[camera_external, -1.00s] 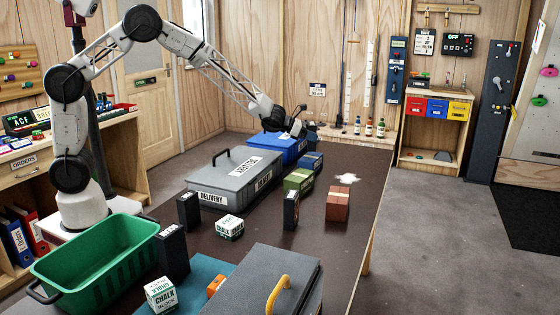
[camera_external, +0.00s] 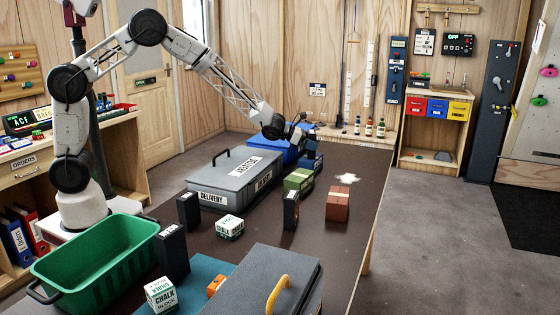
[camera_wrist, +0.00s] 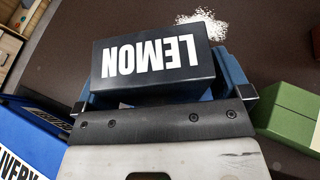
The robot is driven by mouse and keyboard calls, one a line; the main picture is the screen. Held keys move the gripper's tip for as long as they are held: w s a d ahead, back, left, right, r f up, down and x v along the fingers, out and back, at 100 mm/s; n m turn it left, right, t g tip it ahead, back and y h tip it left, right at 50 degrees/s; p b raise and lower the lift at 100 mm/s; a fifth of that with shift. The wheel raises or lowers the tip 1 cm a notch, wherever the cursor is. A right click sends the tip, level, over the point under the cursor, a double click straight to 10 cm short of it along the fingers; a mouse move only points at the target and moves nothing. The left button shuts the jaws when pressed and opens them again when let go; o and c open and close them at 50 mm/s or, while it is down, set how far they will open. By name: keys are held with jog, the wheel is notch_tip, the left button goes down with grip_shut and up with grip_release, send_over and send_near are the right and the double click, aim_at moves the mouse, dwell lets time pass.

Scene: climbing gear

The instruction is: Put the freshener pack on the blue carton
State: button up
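The freshener pack, a black box lettered LEMON (camera_wrist: 152,62), lies flat in front of my gripper in the wrist view. In the external view my gripper (camera_external: 300,132) is low over the blue carton (camera_external: 313,164), and the pack is hard to make out there. The contact under the pack is hidden.
A green carton (camera_external: 298,180) stands close in front of the blue one, and a red-brown carton (camera_external: 338,205) to its right. A grey delivery box (camera_external: 225,180) and a blue bin (camera_external: 283,150) stand left. White powder (camera_external: 347,178) lies on clear table at right.

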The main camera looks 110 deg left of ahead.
jog(key=shift+r, duration=0.15)
jog(key=shift+s+d+r, duration=0.1)
jog(key=shift+s+r, duration=0.05)
jog(key=shift+s, duration=0.1)
jog(key=shift+v, duration=5.65)
jog(key=shift+d, duration=0.1)
